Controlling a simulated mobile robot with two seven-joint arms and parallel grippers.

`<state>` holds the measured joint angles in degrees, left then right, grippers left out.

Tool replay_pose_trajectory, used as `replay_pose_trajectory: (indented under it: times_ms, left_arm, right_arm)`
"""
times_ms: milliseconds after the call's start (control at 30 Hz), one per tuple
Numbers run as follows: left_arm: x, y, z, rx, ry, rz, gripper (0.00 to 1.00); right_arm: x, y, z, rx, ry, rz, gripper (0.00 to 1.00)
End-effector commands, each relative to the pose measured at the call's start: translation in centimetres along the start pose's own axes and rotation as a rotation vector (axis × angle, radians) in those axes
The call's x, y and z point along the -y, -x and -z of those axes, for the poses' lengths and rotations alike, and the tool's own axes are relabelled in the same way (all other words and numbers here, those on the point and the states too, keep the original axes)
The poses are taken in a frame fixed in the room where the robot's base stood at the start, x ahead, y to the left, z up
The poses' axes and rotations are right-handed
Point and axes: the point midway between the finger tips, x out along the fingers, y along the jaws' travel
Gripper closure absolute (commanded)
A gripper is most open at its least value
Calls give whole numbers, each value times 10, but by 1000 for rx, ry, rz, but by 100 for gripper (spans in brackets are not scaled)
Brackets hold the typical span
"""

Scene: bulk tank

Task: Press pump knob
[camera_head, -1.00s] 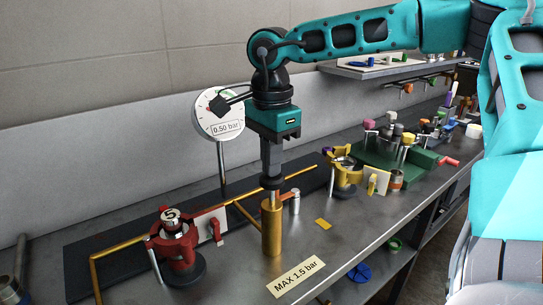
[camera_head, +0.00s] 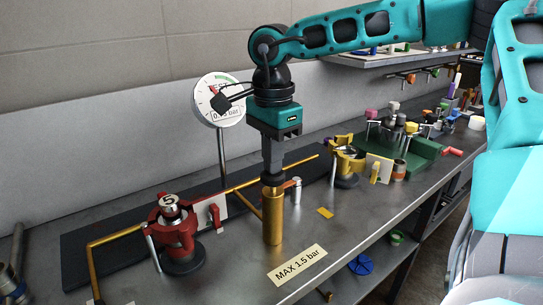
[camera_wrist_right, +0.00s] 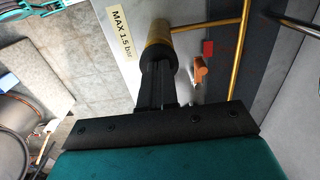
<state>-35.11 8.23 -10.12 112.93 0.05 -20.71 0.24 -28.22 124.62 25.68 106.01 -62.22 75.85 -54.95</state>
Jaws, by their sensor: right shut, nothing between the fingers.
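The pump is an upright brass cylinder (camera_head: 272,218) on the steel bench, with a brass pipe leaving it. My right gripper (camera_head: 272,172) points straight down on the pump's top, fingers closed together with nothing between them. The knob is hidden under the fingertips, which sit right at the cylinder's upper end. In the right wrist view the shut fingers (camera_wrist_right: 155,85) meet the end of the brass cylinder (camera_wrist_right: 159,45). My left gripper is not in view.
A red clamp fixture (camera_head: 175,235) stands left of the pump and a yellow fixture (camera_head: 346,162) right of it. A small orange-handled valve (camera_head: 295,188) is close beside the pump. A "MAX 1.5 bar" label (camera_head: 297,266) lies in front. The brass pipe (camera_head: 115,237) crosses the dark mat.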

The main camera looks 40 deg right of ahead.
Motion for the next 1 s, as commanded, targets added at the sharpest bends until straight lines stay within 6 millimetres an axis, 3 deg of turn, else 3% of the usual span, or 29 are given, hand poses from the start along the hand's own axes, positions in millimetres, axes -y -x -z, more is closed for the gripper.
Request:
replay_pose_trajectory:
  times_ms: [167,500,700,1000]
  left_arm:
    - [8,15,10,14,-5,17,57]
    - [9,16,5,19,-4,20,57]
    - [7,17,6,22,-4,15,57]
    - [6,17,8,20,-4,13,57]
  right_arm:
    - [-8,42,3,0,-6,7,100]
    - [-7,112,3,-3,-7,11,100]
    - [-7,132,3,-2,-7,10,100]
    - [-7,135,3,-2,-6,9,100]
